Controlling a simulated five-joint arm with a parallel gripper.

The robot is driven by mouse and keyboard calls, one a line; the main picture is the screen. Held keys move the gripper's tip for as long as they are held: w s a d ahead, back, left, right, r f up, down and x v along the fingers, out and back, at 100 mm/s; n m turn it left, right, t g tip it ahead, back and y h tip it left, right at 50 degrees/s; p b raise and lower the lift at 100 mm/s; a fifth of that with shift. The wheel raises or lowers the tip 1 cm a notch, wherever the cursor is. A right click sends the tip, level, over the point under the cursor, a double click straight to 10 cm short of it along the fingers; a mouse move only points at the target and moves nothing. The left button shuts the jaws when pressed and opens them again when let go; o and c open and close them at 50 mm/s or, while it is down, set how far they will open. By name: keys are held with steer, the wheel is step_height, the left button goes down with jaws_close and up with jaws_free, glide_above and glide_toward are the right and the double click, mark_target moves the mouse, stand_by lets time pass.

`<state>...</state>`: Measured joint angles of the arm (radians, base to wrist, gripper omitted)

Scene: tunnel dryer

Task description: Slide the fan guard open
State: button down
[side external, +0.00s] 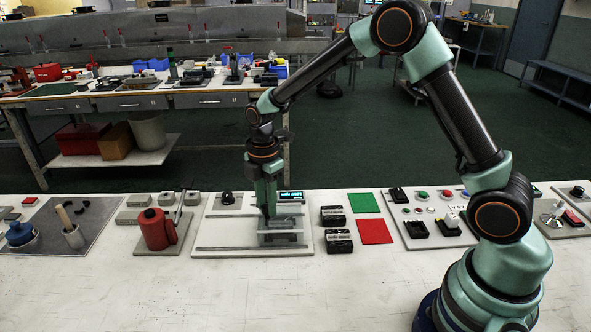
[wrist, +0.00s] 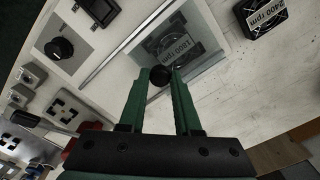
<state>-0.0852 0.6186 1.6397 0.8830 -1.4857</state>
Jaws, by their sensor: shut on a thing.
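The fan guard (wrist: 205,75) is a clear, greyish sliding panel on a pale plate. In the wrist view it lies over a black fan labelled 1800 rpm (wrist: 172,40). A round black knob (wrist: 160,76) stands on the guard. My gripper (wrist: 161,78) has its green fingers shut on this knob. In the side view my gripper (side external: 268,214) points straight down at the plate, and the guard (side external: 288,239) shows at its front right. The fingers hide part of the knob and guard there.
A metal rail (wrist: 122,50) runs beside the guard. Black fan units (side external: 338,240), green (side external: 363,203) and red (side external: 375,232) squares lie right. A red canister (side external: 156,229) stands left. The front table is clear.

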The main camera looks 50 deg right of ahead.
steer(key=shift+r, duration=0.1)
steer(key=w+a, duration=0.9)
steer(key=shift+w+a, duration=0.1)
steer(key=shift+w, duration=0.05)
steer(key=c, duration=0.6)
jaws_free()
step_height(320, 180, up, 12)
stand_by(0.4)
